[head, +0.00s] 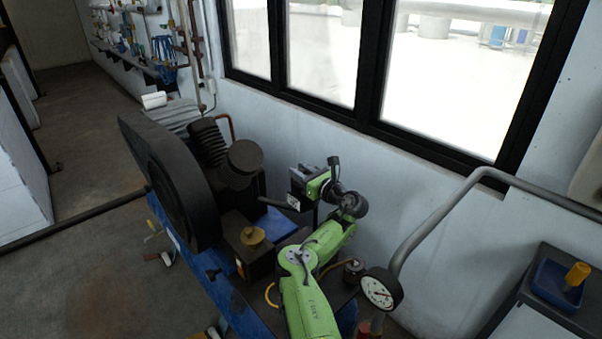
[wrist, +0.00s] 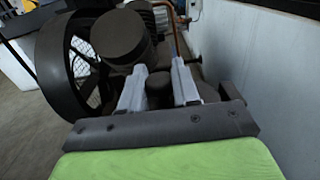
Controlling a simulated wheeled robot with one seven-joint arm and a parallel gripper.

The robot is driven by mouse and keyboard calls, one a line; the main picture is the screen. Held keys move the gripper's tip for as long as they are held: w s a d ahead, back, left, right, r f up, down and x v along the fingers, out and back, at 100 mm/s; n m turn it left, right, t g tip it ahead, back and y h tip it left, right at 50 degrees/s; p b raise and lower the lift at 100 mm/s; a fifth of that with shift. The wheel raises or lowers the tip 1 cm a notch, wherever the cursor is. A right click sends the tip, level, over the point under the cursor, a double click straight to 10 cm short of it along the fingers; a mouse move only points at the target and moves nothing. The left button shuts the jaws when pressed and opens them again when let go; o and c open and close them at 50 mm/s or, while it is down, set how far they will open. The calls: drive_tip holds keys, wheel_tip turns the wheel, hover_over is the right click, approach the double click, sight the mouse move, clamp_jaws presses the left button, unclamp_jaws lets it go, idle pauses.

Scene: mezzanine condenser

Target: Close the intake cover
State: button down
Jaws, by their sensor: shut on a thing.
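The compressor's large dark round cap (head: 243,155) stands above its black body, left of my gripper in the head view. It looks like the intake cover, though I cannot be sure. The same cap (wrist: 121,38) is just ahead and left of my fingers in the wrist view. My gripper (wrist: 158,78) has two pale grey fingers around a small dark rounded piece (wrist: 159,92), and is shut on it. I cannot tell whether this piece belongs to the cover. In the head view the fingertips are hard to make out.
A big dark flywheel guard (head: 177,185) is at the left of the compressor; the wall (head: 300,140) runs close behind. Floor at left is mostly open.

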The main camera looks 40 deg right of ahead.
drive_tip(key=shift+f, duration=0.1)
drive_tip(key=c, duration=0.9)
unclamp_jaws()
drive_tip(key=shift+o, duration=0.2)
drive_tip(key=shift+s, duration=0.1)
drive_tip(key=s, duration=0.7)
drive_tip(key=shift+s+d, duration=0.15)
drive_tip(key=shift+d, duration=0.15)
